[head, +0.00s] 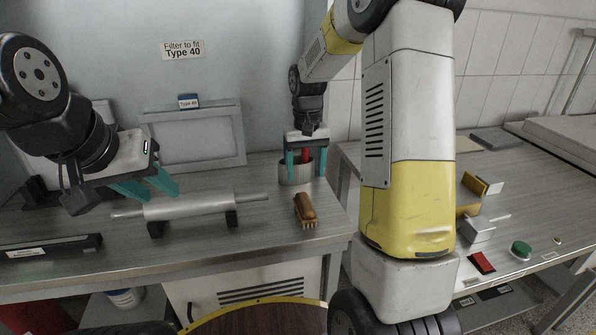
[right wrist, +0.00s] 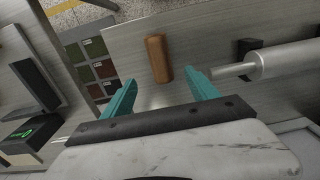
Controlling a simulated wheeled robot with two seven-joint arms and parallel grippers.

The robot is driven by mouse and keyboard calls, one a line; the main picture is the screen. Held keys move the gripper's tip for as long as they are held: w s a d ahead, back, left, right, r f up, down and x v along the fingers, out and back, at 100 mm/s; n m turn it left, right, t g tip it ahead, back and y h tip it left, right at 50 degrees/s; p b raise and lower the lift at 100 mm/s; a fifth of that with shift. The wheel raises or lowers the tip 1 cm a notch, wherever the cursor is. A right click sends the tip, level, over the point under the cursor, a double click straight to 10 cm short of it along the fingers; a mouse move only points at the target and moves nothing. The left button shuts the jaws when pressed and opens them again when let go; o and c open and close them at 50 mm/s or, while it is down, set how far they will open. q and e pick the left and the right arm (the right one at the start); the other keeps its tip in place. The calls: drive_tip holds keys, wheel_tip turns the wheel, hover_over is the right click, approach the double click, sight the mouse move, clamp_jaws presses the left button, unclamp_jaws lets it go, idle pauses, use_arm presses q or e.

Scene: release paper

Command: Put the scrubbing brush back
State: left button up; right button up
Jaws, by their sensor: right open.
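The scrubbing brush (head: 305,208), with a brown back and pale bristles, lies on the metal bench near its right front corner. It also shows in the right wrist view (right wrist: 158,59), ahead of the fingertips and between their lines. My right gripper (head: 306,170) is open, with teal fingers pointing down behind the brush, apart from it. It is at a round grey container (head: 288,174); whether the fingers touch this is unclear. A red piece shows between the fingers. My left gripper (head: 148,190) looks open and empty above the left part of the bench.
A metal roller (head: 195,206) rests on dark supports left of the brush. A framed filter (head: 193,137) stands at the wall. A dark bar (head: 50,246) lies at front left. A second bench with buttons and blocks is at right.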

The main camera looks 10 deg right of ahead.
drive_tip(key=s+r+t+y, duration=0.1)
drive_tip(key=s+r+t, duration=0.2)
drive_tip(key=s+r, duration=0.9)
drive_tip(key=s+a+r+t+y, duration=0.1)
drive_tip(key=s+a+r+t, duration=0.1)
drive_tip(key=s, duration=1)
drive_tip(key=shift+r+t, duration=0.4)
drive_tip(key=shift+t, duration=0.2)
drive_tip(key=shift+a, duration=0.1)
drive_tip(key=shift+c, duration=0.4)
